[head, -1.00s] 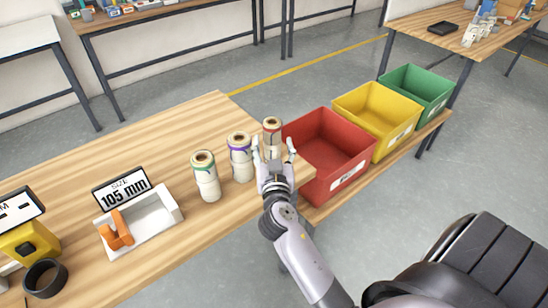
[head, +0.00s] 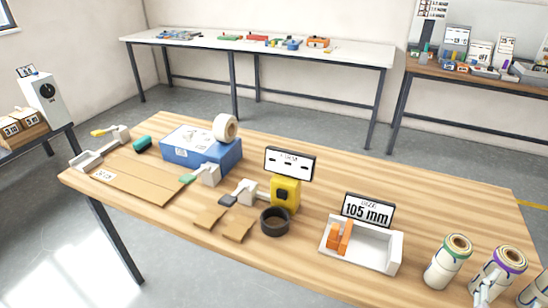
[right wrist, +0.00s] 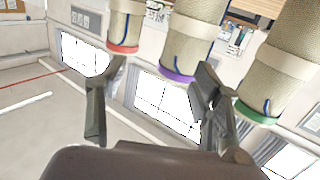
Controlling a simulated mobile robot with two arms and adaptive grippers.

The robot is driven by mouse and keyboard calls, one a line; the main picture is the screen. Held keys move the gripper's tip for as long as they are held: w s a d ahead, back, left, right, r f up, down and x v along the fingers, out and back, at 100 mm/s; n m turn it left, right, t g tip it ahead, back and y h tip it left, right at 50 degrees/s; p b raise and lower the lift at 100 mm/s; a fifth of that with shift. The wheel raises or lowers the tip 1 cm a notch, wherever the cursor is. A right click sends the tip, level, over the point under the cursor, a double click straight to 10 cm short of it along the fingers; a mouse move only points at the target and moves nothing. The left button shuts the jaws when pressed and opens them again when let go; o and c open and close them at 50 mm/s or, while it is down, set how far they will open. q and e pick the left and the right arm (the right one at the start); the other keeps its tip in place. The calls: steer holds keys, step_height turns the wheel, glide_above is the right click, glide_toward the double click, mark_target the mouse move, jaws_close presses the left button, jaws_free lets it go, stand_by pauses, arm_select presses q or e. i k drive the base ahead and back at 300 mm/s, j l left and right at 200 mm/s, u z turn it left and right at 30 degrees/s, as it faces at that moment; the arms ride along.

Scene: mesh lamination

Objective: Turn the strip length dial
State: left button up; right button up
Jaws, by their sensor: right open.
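A yellow device (head: 286,195) with a black knob (head: 282,194) on its front stands mid-table, under a black-framed display (head: 290,163) whose text is too small to read. A white box with a round black dial (head: 47,90) stands on another table at the far left. I cannot tell for certain which of these is the strip length dial. My right gripper (right wrist: 160,74) is open and empty, near the purple-banded roll (right wrist: 190,45); in the head view it is partly cut off at the lower right, far from both dials. My left gripper is not in view.
A white tray (head: 391,256) with orange pieces and a "105 mm" sign (head: 367,210) stand right of the yellow device. A black ring (head: 275,222), cardboard pieces (head: 239,228) and a blue box (head: 222,155) lie around it. Green-banded (head: 449,262) and purple-banded rolls stand near the right gripper.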

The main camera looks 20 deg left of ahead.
mark_target(187, 135)
steer(key=u, duration=1.25)
steer(key=i+l, duration=0.05)
